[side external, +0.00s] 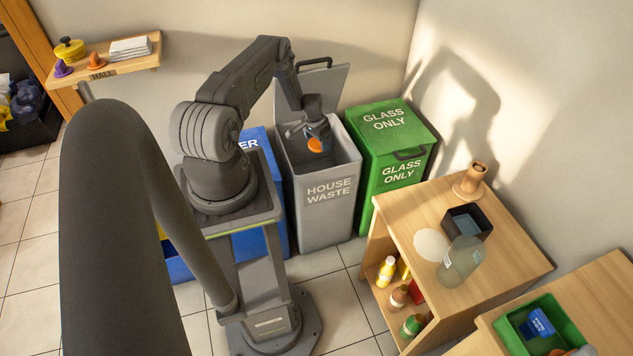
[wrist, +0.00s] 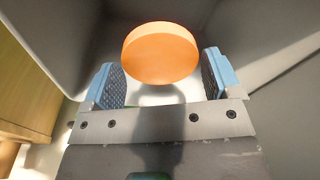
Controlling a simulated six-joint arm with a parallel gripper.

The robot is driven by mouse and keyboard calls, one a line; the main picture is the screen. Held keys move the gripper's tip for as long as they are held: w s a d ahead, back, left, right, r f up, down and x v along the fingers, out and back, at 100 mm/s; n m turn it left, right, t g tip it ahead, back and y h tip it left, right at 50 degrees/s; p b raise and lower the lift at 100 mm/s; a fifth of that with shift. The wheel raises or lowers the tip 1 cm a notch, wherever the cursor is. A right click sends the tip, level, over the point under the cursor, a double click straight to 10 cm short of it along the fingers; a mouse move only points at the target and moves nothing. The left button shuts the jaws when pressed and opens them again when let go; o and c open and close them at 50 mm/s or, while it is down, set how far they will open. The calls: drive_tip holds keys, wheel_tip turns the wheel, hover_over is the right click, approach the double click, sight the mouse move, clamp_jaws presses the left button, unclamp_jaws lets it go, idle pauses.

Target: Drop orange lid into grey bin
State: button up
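The orange lid (side external: 316,146) is a small round disc at the mouth of the grey bin marked HOUSE WASTE (side external: 328,205). The bin's hinged cover is up. My gripper (side external: 315,133) is over the bin opening, just above the lid. In the wrist view, the lid (wrist: 160,53) shows by the tips of my gripper's blue-edged fingers (wrist: 160,75). The fingers are spread, with a thin gap on each side of the lid, so it looks loose, with the bin's inside behind it.
A green GLASS ONLY bin (side external: 395,150) stands right of the grey bin, and a blue bin (side external: 262,150) left. A wooden cabinet (side external: 520,265) at the right holds a glass jar (side external: 460,262) and a black box (side external: 450,215). A wall shelf (side external: 135,62) is at upper left.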

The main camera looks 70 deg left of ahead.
drive_tip(key=shift+o, duration=1.3)
drive_tip(key=shift+r, duration=0.1)
wheel_tip(320, 180, up, 14)
drive_tip(key=s, duration=0.1)
drive_tip(key=shift+s+d+f, duration=0.2)
drive_tip(key=shift+s+d, duration=0.1)
drive_tip(key=shift+d, duration=0.05)
